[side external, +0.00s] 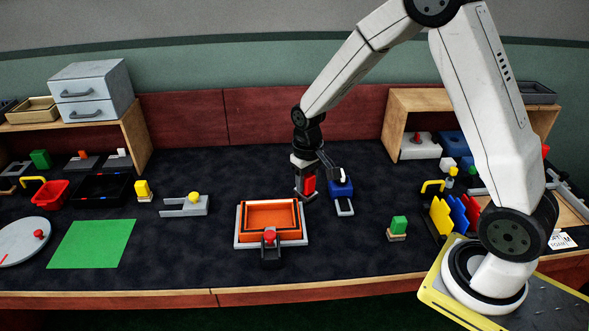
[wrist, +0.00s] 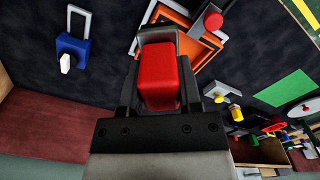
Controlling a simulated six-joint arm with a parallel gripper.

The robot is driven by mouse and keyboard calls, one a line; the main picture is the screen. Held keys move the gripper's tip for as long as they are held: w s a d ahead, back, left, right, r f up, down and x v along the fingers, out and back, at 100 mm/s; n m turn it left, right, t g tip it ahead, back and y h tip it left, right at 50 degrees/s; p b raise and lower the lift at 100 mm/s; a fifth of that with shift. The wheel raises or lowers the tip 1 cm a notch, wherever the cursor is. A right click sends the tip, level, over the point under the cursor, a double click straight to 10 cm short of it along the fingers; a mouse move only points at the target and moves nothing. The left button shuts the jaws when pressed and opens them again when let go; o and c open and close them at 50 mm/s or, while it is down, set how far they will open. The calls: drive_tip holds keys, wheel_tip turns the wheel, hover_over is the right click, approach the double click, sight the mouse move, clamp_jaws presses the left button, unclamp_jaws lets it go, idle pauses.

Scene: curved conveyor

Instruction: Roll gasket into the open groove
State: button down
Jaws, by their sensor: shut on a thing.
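My gripper (side external: 307,192) points down just right of and behind the orange tray-like piece (side external: 271,217). It is shut on a red block (side external: 309,184), which also fills the jaws in the wrist view (wrist: 158,80). The orange piece has raised walls and dark edging and sits on a pale grey base (side external: 240,240). In the wrist view, the orange frame (wrist: 184,47) lies beyond the red block, partly hidden by my gripper. A red knob (side external: 269,237) on a dark grey mount stands at its front edge. I cannot tell the gasket from the groove's edging.
A blue block with a white lever (side external: 341,188) stands close right of my gripper. A grey slotted fixture with a yellow knob (side external: 186,205) is left of the orange piece. The dark mat in front is mostly clear.

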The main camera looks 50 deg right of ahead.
drive_tip(key=a, duration=0.1)
drive_tip(key=s+a+r+n, duration=0.1)
drive_tip(key=a, duration=0.1)
drive_tip(key=s+a+r+n, duration=0.1)
drive_tip(key=a, duration=0.1)
drive_tip(key=shift+d, duration=0.15)
drive_tip(key=w+d+f+m, duration=0.1)
drive_tip(key=d+f+m, duration=0.3)
drive_tip(key=d, duration=0.8)
drive_tip(key=d+f+m, duration=0.5)
drive_tip(key=d+f, duration=0.2)
drive_tip(key=d, duration=0.6)
drive_tip(key=shift+w+f, duration=0.3)
drive_tip(key=shift+w, duration=0.05)
drive_tip(key=shift+a+f, duration=0.1)
drive_tip(key=shift+f, duration=2.85)
drive_tip(key=shift+f, duration=0.55)
drive_tip(key=shift+r, duration=0.15)
